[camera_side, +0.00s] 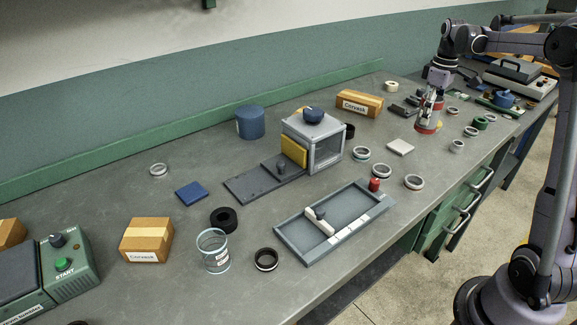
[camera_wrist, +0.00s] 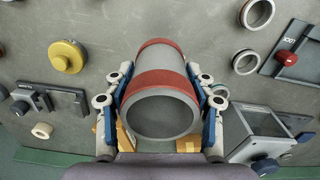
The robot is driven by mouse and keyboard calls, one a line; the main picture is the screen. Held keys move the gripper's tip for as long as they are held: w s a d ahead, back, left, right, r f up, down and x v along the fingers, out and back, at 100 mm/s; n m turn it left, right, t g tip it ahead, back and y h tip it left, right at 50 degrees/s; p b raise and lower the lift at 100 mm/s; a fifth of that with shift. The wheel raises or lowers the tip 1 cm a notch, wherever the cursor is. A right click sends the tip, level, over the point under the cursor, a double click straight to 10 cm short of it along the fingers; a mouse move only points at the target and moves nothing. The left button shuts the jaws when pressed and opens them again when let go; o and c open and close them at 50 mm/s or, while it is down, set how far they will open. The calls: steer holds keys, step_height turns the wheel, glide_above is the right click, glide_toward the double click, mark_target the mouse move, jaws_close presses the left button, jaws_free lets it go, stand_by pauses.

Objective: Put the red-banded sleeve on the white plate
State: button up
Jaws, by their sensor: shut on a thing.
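The red-banded sleeve (camera_side: 428,117) is a grey tube with a red band at each end. My gripper (camera_side: 434,96) is shut on it and holds it roughly upright. In the wrist view the sleeve (camera_wrist: 161,92) sits between the two fingers of my gripper (camera_wrist: 160,95), its open end facing the camera. It appears to be above the bench; the exact gap cannot be told. The white plate (camera_side: 400,146) lies flat on the bench, left of and nearer the side camera than the sleeve. I cannot make out the plate in the wrist view.
A grey grinder box (camera_side: 313,140) with a blue knob stands left of the plate. Several loose rings, such as one by the plate (camera_side: 362,154), lie around. A grey tray (camera_side: 335,222) is at the front edge. A Corvask box (camera_side: 359,103) stands behind.

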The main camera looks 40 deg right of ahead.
steer(key=w+f, duration=0.1)
steer(key=w+a+f, duration=0.1)
steer(key=w, duration=0.1)
steer(key=w+a+f, duration=0.1)
steer(key=w, duration=0.1)
steer(key=shift+a+f, duration=0.15)
steer(key=shift+f, duration=2)
steer(key=shift+f, duration=0.15)
steer(key=o, duration=1.2)
